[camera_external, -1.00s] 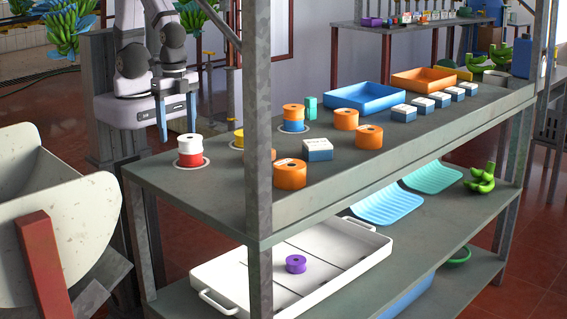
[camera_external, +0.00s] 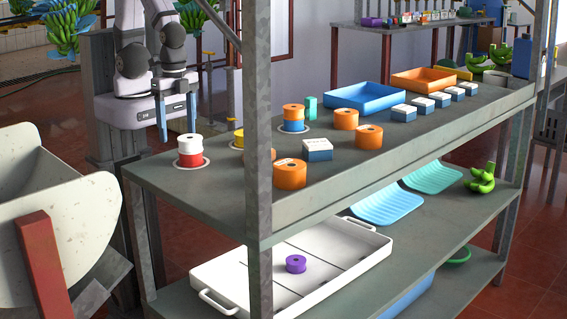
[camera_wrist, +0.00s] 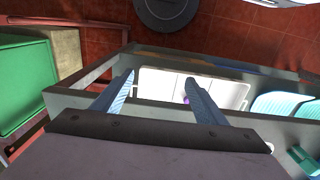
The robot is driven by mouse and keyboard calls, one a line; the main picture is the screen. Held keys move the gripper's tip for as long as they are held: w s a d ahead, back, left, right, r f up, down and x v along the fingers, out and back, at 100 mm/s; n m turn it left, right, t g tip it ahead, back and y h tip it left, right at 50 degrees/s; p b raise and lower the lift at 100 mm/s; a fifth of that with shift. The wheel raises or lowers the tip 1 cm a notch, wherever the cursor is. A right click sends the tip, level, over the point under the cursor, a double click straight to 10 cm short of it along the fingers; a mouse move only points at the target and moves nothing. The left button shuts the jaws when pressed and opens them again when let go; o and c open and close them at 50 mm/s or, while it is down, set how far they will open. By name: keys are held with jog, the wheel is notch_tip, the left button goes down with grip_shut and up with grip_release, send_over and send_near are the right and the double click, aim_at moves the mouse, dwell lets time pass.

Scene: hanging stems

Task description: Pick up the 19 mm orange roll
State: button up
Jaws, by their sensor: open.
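Several orange rolls stand on the upper shelf: one near the front post (camera_external: 290,174), one at the right (camera_external: 369,137), one behind it (camera_external: 346,119), and one on top of a blue and white stack (camera_external: 293,111). Another orange one is partly hidden behind the post. Their size marks are too small to read, so I cannot tell which is 19 mm. My gripper (camera_external: 177,115) is open and empty, fingers pointing down, beyond the shelf's left end and apart from every roll. In the wrist view, my gripper (camera_wrist: 160,80) has nothing between its fingers.
A white-red stack (camera_external: 190,152) stands nearest my gripper. Blue-white boxes (camera_external: 318,149), a blue tray (camera_external: 363,97) and an orange tray (camera_external: 424,79) lie farther right. The front post (camera_external: 258,120) crosses the view. A white tray (camera_external: 330,240) with a purple roll (camera_external: 296,264) is below.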

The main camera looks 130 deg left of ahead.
aim_at(344, 111)
jog(key=shift+o, duration=0.9)
